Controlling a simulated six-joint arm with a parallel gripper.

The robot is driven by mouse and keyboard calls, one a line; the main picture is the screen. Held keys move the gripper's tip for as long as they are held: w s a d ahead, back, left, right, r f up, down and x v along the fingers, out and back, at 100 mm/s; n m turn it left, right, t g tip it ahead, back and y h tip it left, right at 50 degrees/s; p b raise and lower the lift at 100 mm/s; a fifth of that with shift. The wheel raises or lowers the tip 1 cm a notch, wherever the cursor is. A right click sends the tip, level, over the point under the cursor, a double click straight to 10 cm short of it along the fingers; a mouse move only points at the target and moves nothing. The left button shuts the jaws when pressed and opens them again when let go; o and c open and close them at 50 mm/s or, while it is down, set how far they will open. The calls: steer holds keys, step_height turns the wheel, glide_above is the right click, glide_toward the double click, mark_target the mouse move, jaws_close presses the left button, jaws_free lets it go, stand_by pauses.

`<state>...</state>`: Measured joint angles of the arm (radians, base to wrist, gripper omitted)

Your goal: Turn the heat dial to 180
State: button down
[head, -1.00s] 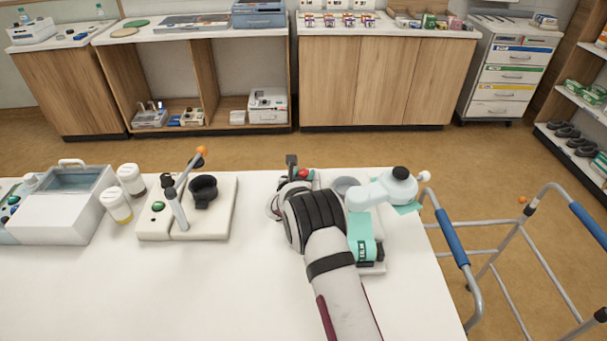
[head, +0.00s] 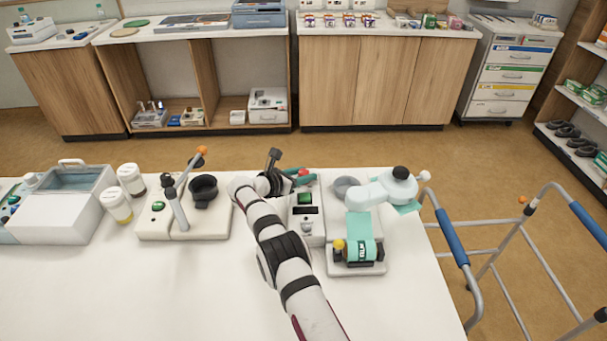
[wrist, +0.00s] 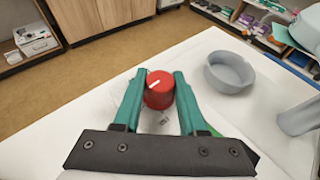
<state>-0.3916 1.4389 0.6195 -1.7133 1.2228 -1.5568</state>
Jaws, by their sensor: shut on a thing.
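The red heat dial (wrist: 159,95) is round with a white pointer line on its top, which slants in the wrist view. My gripper (wrist: 160,76) has its two green fingers closed on either side of the dial. In the head view the red dial (head: 304,172) shows as a small patch at the back of a pale unit (head: 313,236), with my gripper (head: 301,178) at it. The unit has a green button and a dark display, whose reading is too small to make out. No scale number is legible.
A grey bowl (wrist: 229,72) stands right of the dial; a teal-and-white device (head: 382,192) is beside it. Left of my arm are a base with a lever and black cup (head: 203,190), white-capped bottles (head: 118,206) and a box (head: 62,212). The front table is clear.

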stand_by(0.5)
steer(key=shift+c, duration=2.3)
jaws_free()
steer(key=v, duration=1.5)
steer(key=shift+s+a, duration=0.2)
steer(key=shift+a, duration=0.1)
steer(key=shift+r, duration=0.15)
